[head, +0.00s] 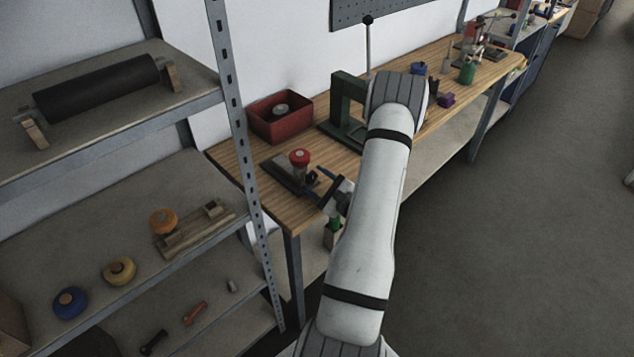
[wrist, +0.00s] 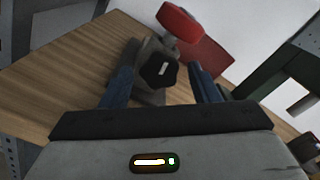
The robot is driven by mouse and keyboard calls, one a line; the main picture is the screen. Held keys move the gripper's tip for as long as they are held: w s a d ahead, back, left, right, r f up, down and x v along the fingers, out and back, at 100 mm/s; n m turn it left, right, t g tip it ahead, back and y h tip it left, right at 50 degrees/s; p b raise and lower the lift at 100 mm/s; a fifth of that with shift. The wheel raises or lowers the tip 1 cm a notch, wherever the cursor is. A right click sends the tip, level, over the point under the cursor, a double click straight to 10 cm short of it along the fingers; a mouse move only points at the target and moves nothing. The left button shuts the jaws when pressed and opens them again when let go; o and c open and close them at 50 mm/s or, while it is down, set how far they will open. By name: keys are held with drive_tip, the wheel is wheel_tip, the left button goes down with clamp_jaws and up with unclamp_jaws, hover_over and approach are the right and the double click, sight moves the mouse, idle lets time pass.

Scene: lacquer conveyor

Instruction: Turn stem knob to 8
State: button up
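The valve stands on a dark plate (head: 284,172) at the near end of the wooden bench, with a red handwheel (head: 299,157) on top. Its black stem knob (wrist: 159,70) faces the wrist camera and bears a short white mark, roughly upright in that view. The numbers around the knob are not readable. The red handwheel (wrist: 181,21) also shows above the knob in the wrist view. My gripper (head: 322,183) is open, its blue fingers pointing toward the valve. In the wrist view its fingers stand left and right of the knob, with visible gaps on both sides.
A red bin (head: 280,122) holding a round grey part stands behind the valve. A green press (head: 342,105) stands to the right, close to my arm. A metal shelf post (head: 240,110) rises at the left. The bench's left end (wrist: 60,75) is bare wood.

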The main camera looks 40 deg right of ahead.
drive_tip(key=shift+o, duration=0.2)
drive_tip(key=s+b, duration=0.2)
drive_tip(key=s, duration=0.6)
drive_tip(key=shift+d, duration=0.3)
